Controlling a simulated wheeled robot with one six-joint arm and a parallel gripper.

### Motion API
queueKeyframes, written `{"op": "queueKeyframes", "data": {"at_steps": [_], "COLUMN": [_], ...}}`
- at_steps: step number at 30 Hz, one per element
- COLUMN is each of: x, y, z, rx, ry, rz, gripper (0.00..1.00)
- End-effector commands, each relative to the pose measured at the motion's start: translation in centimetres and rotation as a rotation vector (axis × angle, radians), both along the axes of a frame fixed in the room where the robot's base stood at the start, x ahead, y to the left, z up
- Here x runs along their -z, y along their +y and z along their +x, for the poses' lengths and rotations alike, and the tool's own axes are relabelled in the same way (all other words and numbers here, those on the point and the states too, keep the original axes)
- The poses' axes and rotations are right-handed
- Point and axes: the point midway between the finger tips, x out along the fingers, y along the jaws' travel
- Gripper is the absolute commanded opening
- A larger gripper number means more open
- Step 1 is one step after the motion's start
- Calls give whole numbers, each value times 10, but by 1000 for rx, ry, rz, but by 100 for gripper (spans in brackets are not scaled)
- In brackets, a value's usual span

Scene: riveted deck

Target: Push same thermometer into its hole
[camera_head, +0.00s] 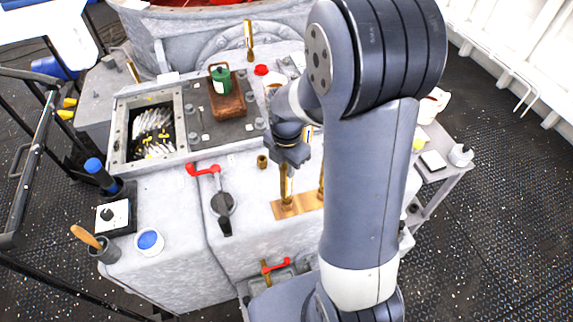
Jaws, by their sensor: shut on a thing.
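My gripper (290,156) is shut on a brass thermometer (287,188) and points down over the front of the grey housing. The thermometer is upright, and its lower end meets a flat brass plate (284,212). I cannot tell whether it stands in a hole there. A second upright brass piece (321,188) shows just right of it, partly hidden by my arm. Another brass thermometer (248,40) stands upright at the back of the housing. A small brass fitting (262,162) stands left of my gripper. No open hole is clearly visible.
A red-handled lever (203,170) and a black-handled valve (223,204) stand left of the plate. An open box (122,150) and a wooden tray (232,112) with a green can (221,79) lie behind. My arm hides the housing's right part.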

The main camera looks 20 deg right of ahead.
Motion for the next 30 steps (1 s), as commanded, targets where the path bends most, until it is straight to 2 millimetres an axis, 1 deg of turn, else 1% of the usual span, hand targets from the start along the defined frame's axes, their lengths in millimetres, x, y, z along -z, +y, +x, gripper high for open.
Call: {"op": "queueKeyframes", "data": {"at_steps": [1, 2, 10, 17, 20, 23, 30], "x": [2, 1, 0, 0, -4, -17, -66], "y": [0, 0, 0, 0, 0, 0, 0], "z": [0, 0, 0, 0, 0, 1, 1], "rx": [0, 0, 0, 0, 0, 0, 0], "ry": [0, 0, 0, 0, -1, -4, -7], "rz": [0, 0, 0, 0, 0, 0, 0], "gripper": [0, 20, 43, 43, 43, 43, 43]}}
